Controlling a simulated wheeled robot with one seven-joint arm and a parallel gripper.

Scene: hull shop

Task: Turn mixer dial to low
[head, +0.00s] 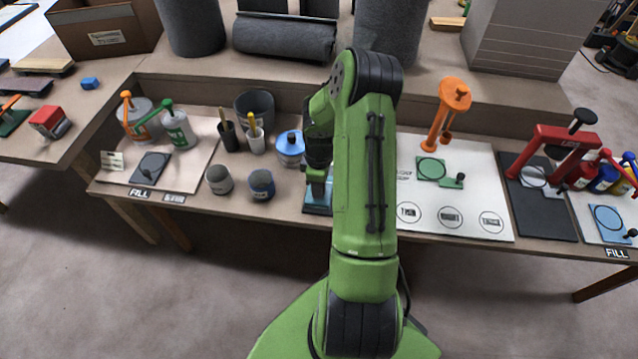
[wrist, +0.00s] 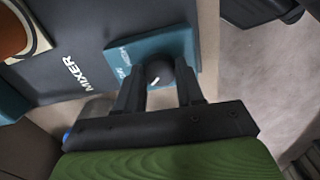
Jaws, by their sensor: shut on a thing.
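The mixer dial (wrist: 160,72) is a round dark knob with a short white mark, on a teal panel (wrist: 178,45) in the wrist view. The white mark points toward the lower left there. My gripper (wrist: 159,88) is shut on the dial, one finger on each side. Small white lettering on the panel left of the dial is too blurred to read. A dark plate (wrist: 85,35) beside it bears the word MIXER. In the head view, my arm hides the dial and most of the mixer; only an edge of the teal panel (head: 316,209) shows.
A blue-lidded jar (head: 290,147) and two grey cups (head: 219,180) (head: 262,184) stand left of my arm. A white board with an orange stand (head: 445,112) is to the right, then a red press (head: 553,150). The floor before the bench is clear.

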